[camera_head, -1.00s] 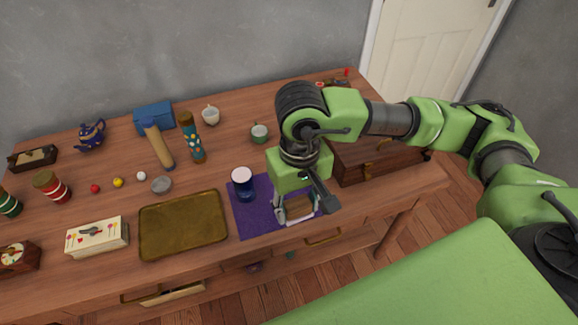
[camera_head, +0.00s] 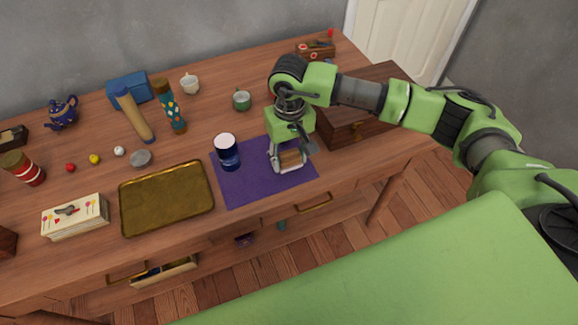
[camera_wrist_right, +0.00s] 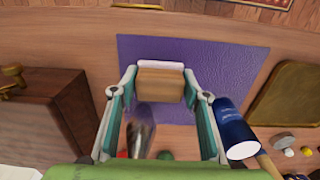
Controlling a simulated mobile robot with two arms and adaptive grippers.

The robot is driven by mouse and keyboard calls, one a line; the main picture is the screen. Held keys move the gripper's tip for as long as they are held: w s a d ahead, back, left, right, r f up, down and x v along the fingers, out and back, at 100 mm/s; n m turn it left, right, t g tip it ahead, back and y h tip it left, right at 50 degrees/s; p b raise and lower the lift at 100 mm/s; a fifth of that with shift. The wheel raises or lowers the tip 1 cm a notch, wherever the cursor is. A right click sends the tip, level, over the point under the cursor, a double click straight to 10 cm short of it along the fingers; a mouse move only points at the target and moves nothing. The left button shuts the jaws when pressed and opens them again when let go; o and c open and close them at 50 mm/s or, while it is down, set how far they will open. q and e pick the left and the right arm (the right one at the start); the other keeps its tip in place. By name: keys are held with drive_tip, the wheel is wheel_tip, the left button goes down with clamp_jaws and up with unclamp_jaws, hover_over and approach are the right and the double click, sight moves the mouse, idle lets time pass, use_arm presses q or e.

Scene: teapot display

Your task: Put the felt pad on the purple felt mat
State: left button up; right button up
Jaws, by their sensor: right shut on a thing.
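The felt pad (camera_head: 291,159) looks like a small wooden block with a white strip along one side; it also shows in the right wrist view (camera_wrist_right: 160,84). My right gripper (camera_head: 288,163) is shut on it, with one finger on each side of the block (camera_wrist_right: 160,88). The purple felt mat (camera_head: 240,190) lies flat on the table. In the head view the pad appears over the mat's right part, and in the wrist view (camera_wrist_right: 205,60) the mat spreads behind it. I cannot tell whether the pad touches it. My left gripper is not in view.
A brass tray (camera_head: 167,198) lies left of the mat. A wooden chest (camera_head: 345,125) stands to the right. The mat's front middle is clear.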

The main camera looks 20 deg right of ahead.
sight(289, 164)
drive_tip(key=shift+w+f, duration=0.2)
drive_tip(key=shift+f, duration=0.2)
wheel_tip(289, 164, down, 2)
drive_tip(key=shift+f+b, duration=0.25)
drive_tip(key=shift+b, duration=0.3)
drive_tip(key=shift+w+d+f, duration=0.1)
drive_tip(key=shift+w+f, duration=0.05)
drive_tip(key=shift+f, duration=0.15)
drive_tip(key=shift+f, duration=0.1)
drive_tip(key=o, duration=1.1)
drive_tip(key=shift+c, duration=0.2)
